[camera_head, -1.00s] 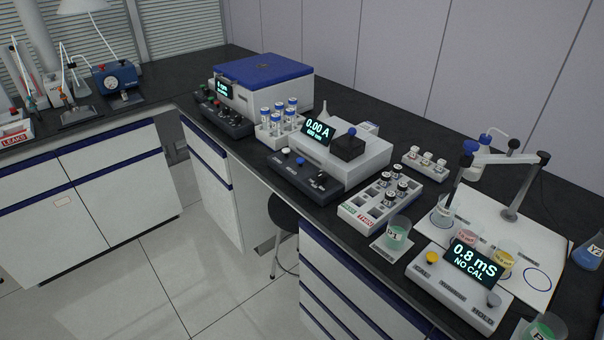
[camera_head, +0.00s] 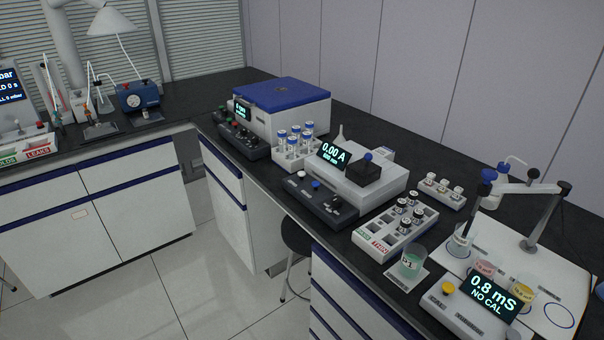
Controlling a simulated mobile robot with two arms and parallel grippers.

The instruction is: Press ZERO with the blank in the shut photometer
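The photometer (camera_head: 372,193) is a white box on the black bench, right of centre. Its display (camera_head: 333,155) reads 0.00 A with smaller text below. A black lid block with a blue knob (camera_head: 368,157) sits on its top and looks shut. Whether a blank is inside is hidden. The dark control panel (camera_head: 320,203) in front has a white button (camera_head: 300,174), a blue button (camera_head: 316,184) and a black knob (camera_head: 337,201). The button labels are too small to read. Neither of my grippers is in view.
A vial rack (camera_head: 395,233) with dark-capped vials and a green beaker (camera_head: 413,262) stand right of the photometer. A rack of blue-capped tubes (camera_head: 292,153) and a blue-lidded box (camera_head: 282,103) stand left. A dark stool (camera_head: 296,238) is by the bench front. The floor (camera_head: 180,275) is clear.

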